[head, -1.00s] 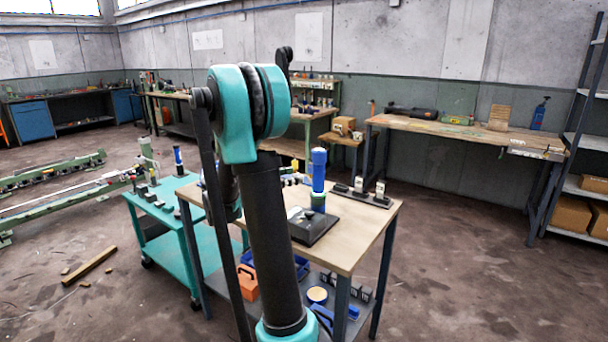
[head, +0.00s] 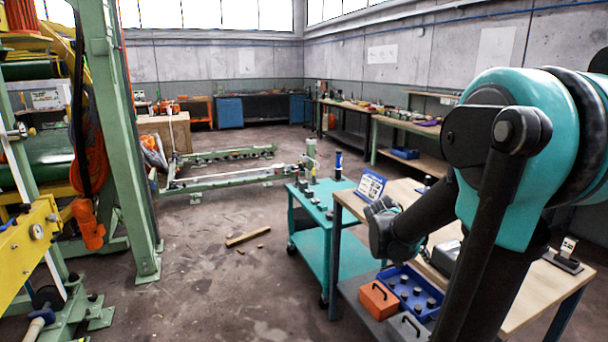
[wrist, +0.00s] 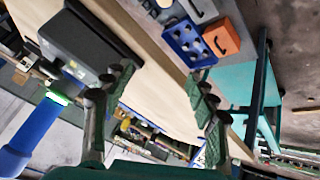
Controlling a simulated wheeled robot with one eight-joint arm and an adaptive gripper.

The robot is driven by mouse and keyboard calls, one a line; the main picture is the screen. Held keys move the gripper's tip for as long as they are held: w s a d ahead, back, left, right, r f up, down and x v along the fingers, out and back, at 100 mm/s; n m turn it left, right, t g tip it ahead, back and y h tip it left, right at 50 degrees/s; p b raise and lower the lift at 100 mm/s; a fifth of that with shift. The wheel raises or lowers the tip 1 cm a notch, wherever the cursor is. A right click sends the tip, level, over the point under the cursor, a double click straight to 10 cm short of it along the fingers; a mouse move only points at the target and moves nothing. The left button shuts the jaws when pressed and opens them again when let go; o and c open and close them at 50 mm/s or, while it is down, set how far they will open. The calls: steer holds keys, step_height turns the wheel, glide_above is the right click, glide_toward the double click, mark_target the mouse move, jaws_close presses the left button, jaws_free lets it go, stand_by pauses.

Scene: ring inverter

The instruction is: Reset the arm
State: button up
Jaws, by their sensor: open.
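My gripper (wrist: 160,76) is open and empty in the wrist view, its two dark ribbed fingers spread wide. Pale wooden tabletop shows between and beyond them. In the head view my teal and black arm fills the right side over the wooden workbench (head: 405,190).
A blue crate (head: 412,290), an orange box (head: 379,299) and a grey box (head: 405,328) sit on the workbench's lower shelf. A teal cart (head: 318,240) stands beside the bench. A green machine frame (head: 125,150) stands left. Open floor with a wooden bar (head: 247,238) lies between.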

steer(key=s+a+f+n+t+y, duration=0.1)
steer(key=s+a+n+y, duration=0.15)
steer(key=a, duration=0.45)
steer(key=s+a+f+n+t+y, duration=0.1)
steer(key=s+a+n+t+y, duration=0.2)
steer(key=a, duration=0.4)
steer(key=s+f+g+y, duration=0.1)
steer(key=s+f+g, duration=0.3)
steer(key=s, duration=0.6)
step_height(320, 180, down, 3)
steer(key=shift+d+r, duration=0.1)
steer(key=shift+d, duration=0.25)
